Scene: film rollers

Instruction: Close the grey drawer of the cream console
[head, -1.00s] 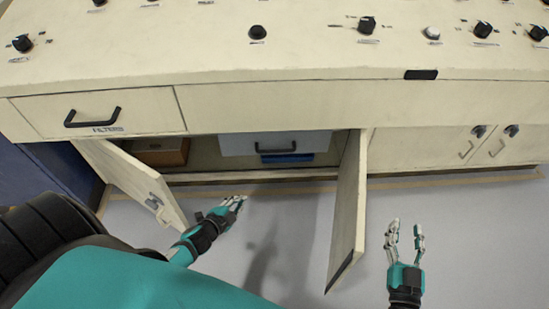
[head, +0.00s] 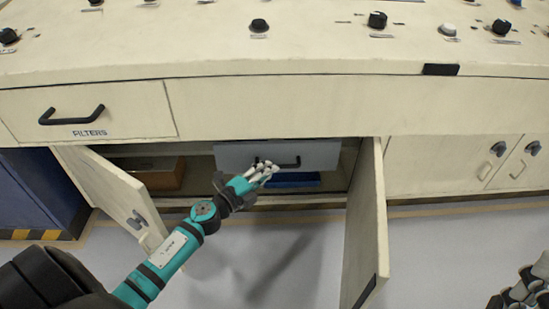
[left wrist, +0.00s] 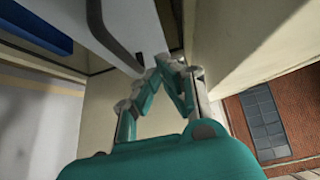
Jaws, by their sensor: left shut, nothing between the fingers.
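The grey drawer (head: 232,156) hangs under the worktop of the cream console (head: 290,108), inside the cabinet between two open doors. Its dark bar handle (head: 291,164) is on its front. How far the drawer stands out is hard to tell. My left gripper (head: 268,169) is shut and empty, with its fingertips in front of the drawer front near the left end of the handle; contact cannot be told. In the left wrist view its fingertips (left wrist: 171,68) are together beside the grey drawer (left wrist: 135,22). My right gripper (head: 525,288) is partly cut off at the lower right.
The left cabinet door (head: 105,190) and right cabinet door (head: 364,225) stand open on either side of my left arm. A brown box (head: 155,176) and a blue object (head: 292,180) lie inside. A closed FILTERS drawer (head: 140,105) is above left. Grey floor is clear between the doors.

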